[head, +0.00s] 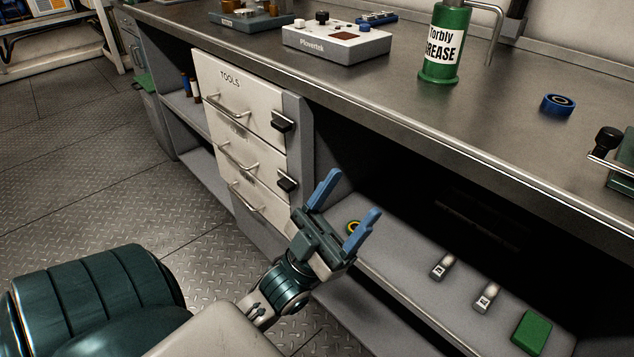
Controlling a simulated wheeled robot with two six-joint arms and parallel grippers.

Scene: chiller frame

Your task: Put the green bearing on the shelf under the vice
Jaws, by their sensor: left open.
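My left gripper (352,198) is open, with its two blue fingers apart and nothing between them. It is in front of the left end of the under-bench shelf (398,262). The vice (622,172), dark green with a black-knobbed handle, is cut off by the right edge, on the bench top above the shelf. My right gripper is out of view.
On the shelf lie two small labelled grey pieces (487,296) and a green block (530,333). The bench (480,115) holds a blue bearing (558,105), a green grease can (443,45) and a Plovertek box (335,42). Tool drawers (243,95) stand left of the shelf opening.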

